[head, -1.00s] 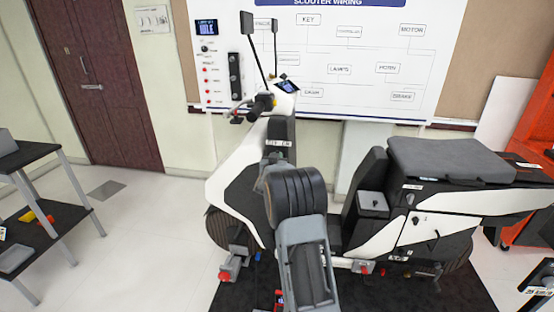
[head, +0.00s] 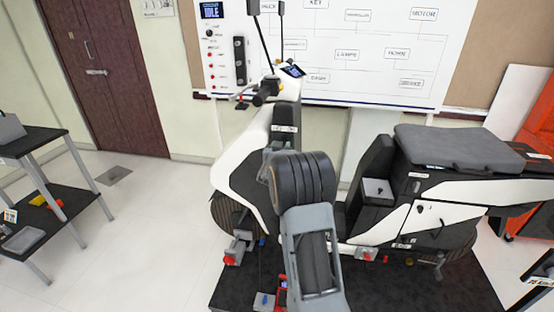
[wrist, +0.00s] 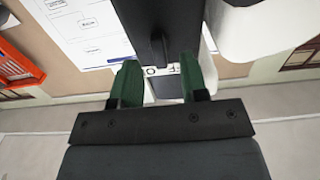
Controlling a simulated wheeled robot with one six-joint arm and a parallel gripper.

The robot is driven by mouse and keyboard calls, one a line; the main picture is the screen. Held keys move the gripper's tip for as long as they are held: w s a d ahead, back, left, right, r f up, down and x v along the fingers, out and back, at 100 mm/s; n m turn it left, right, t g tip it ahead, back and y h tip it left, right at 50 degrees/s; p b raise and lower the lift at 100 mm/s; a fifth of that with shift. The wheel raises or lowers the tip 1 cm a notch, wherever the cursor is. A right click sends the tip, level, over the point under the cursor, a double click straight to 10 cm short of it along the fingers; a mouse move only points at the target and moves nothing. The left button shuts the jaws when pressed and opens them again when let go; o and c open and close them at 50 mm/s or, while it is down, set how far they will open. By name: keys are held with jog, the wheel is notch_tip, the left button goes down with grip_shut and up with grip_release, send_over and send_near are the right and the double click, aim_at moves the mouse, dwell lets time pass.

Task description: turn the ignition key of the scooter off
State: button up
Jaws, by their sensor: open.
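The scooter (head: 232,172), white and black, stands side-on in the head view. A small white label (head: 284,128) sits on its front column below the handlebar. In the wrist view my gripper (wrist: 167,75) has two green fingers spread apart, on either side of a small white label plate (wrist: 165,70) with dark marks. A dark panel of the scooter (wrist: 160,25) rises beyond it. I cannot clearly make out the ignition key or which way it is turned.
A wiring board (head: 370,55) hangs on the wall behind the scooter. A dark shelf stand (head: 35,140) is at the left, and an orange cabinet (head: 540,125) at the right. Open floor (head: 165,230) lies left of the scooter, which stands on a black mat (head: 455,290).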

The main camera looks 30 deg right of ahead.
jog(key=b+v, duration=0.1)
jog(key=v, duration=1)
jog(key=shift+s+a, duration=0.15)
jog(key=shift+s, duration=0.05)
jog(key=s+a+f+n+g+y, duration=0.4)
jog(key=a+f+y, duration=0.5)
jog(key=a+y, duration=0.15)
jog(key=s+a+r+n+g+p, duration=0.1)
jog(key=s+a+r, duration=0.2)
jog(key=s, duration=0.3)
jog(key=s+a+r+n+g+y+p, duration=0.1)
jog(key=s+a+r+n+g, duration=0.1)
jog(key=s+a, duration=0.2)
jog(key=s+a+r+n+g+y+p, duration=0.1)
jog(key=s+a+r+g, duration=0.1)
jog(key=s, duration=0.8)
jog(key=shift+a+r+n+p, duration=0.3)
jog(key=shift+a+r+n, duration=0.1)
jog(key=shift+a+r, duration=0.55)
